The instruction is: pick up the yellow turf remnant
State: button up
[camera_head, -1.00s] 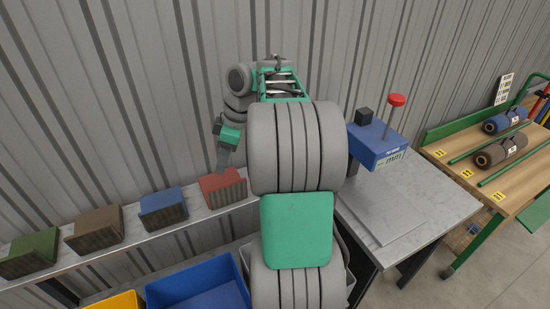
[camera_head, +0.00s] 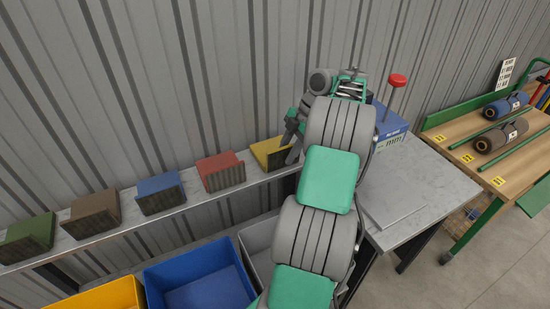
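The yellow turf remnant (camera_head: 268,153) is a small folded block with a dark striped front. It sits at the right end of the row on the grey shelf (camera_head: 205,194). My gripper (camera_head: 292,152) is at its right side, very close to it. I cannot tell whether they touch. My arm hides part of the gripper, and I cannot see whether its fingers are open or shut.
Red (camera_head: 221,171), blue (camera_head: 160,193), brown (camera_head: 92,213) and green (camera_head: 28,238) remnants stand left on the shelf. A blue bin (camera_head: 200,290) and a yellow bin (camera_head: 105,296) are below. A blue machine (camera_head: 388,127) with a red knob stands on the metal table (camera_head: 425,185) at right.

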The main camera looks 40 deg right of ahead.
jog(key=shift+r, duration=0.1)
jog(key=shift+c, duration=0.2)
grip_shut()
